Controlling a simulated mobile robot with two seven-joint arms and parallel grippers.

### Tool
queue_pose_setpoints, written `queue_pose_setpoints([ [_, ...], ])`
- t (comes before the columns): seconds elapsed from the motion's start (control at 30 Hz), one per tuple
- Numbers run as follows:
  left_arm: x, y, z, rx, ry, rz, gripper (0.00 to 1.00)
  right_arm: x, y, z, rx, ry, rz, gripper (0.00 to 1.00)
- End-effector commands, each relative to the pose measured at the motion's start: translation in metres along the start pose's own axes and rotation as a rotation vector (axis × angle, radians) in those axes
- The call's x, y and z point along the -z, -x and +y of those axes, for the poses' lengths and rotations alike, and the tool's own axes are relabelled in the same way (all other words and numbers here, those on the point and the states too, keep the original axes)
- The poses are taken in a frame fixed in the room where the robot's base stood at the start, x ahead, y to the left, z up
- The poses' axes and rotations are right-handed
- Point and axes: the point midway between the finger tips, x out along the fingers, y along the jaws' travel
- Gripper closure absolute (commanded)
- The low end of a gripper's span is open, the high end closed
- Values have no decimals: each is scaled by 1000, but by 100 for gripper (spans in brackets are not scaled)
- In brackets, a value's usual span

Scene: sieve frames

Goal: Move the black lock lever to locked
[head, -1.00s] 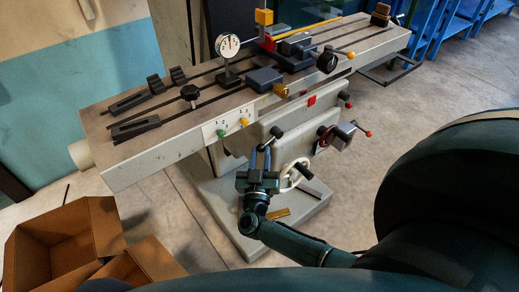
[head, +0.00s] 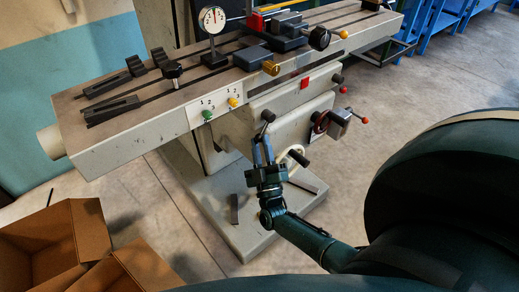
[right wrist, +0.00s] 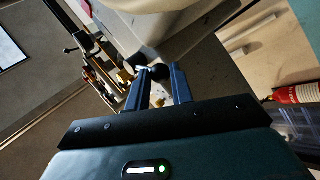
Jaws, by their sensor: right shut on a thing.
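The black lock lever (head: 268,116) shows as a black ball knob on a short arm at the front of the grey machine, below the table. My right gripper (head: 262,148) reaches up to it from below, its two blue-grey fingers close together at the lever. In the right wrist view the black knob (right wrist: 160,72) sits between the tips of my right gripper (right wrist: 158,80). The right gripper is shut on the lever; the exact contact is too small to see. My left gripper is not in view.
A crank with a red knob (head: 364,120) is further right. Green (head: 207,115) and yellow (head: 233,102) knobs sit on the table's front edge. Cardboard boxes (head: 88,225) stand at lower left.

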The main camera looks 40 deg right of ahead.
Motion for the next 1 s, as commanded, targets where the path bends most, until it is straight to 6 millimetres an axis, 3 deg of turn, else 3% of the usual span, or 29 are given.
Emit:
queue_pose_setpoints([
  [0.47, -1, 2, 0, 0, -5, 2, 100, 0, -2, 0, 2, 12, 14, 100],
  [0.5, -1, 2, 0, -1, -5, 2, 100, 0, -2, 0, 2, 12, 14, 75],
  [0.73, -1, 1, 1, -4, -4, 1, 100, 0, -1, 0, 1, 11, 12, 56],
  [1.0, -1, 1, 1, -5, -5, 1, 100, -1, 1, 0, 1, 10, 10, 55],
])
